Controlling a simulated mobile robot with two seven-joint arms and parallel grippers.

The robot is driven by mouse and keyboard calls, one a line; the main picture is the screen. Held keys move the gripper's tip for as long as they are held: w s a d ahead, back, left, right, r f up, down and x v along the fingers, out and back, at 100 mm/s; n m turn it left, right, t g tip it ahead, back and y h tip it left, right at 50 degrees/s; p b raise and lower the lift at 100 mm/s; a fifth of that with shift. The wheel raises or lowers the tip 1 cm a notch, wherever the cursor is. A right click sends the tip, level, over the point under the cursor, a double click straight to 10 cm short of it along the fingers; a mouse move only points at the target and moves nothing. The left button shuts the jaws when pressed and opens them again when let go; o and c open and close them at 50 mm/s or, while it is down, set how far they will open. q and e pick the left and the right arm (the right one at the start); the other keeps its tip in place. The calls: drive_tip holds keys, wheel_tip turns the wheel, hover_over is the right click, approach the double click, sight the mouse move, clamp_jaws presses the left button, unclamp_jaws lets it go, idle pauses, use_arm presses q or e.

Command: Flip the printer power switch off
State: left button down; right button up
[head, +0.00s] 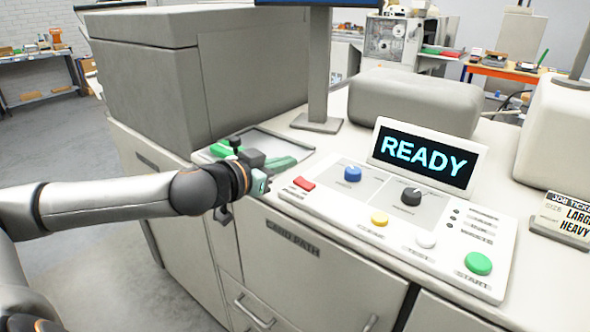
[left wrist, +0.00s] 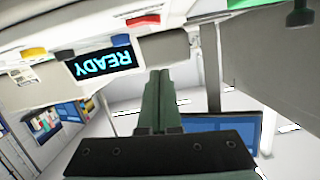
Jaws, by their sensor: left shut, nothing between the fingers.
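The printer's control panel (head: 345,205) has a lit screen (head: 425,156) reading READY. A red switch (head: 304,183) sits at the panel's left end; I cannot read its label or tell its on or off position. My left gripper (head: 262,185) is just left of the red switch, at the panel's left edge, apparently apart from it. In the left wrist view, the gripper's shut fingers (left wrist: 159,100) hold nothing, and the red switch (left wrist: 143,21) shows beyond their tips, with the READY screen (left wrist: 102,63) to the left. My right gripper is out of view.
The panel also carries a blue knob (head: 352,174), a black knob (head: 411,196), and yellow (head: 379,219), white (head: 426,240) and green (head: 478,263) buttons. A job ticket (head: 564,217) stands at right.

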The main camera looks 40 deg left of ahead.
sight(295, 189)
use_arm(q)
drive_tip(key=shift+w+d+p, duration=0.25)
drive_tip(key=shift+w+p, duration=0.2)
drive_tip(key=shift+w, duration=0.1)
drive_tip(key=p+x, duration=0.1)
drive_tip(key=x, duration=0.1)
drive_tip(key=shift+w+f, duration=0.1)
drive_tip(key=shift+w, duration=0.3)
wheel_tip(295, 189, down, 3)
drive_tip(key=shift+s+a+f, duration=0.1)
drive_tip(key=shift+a, duration=0.05)
drive_tip(key=shift+a+f, duration=0.1)
drive_tip(key=shift+f, duration=0.45)
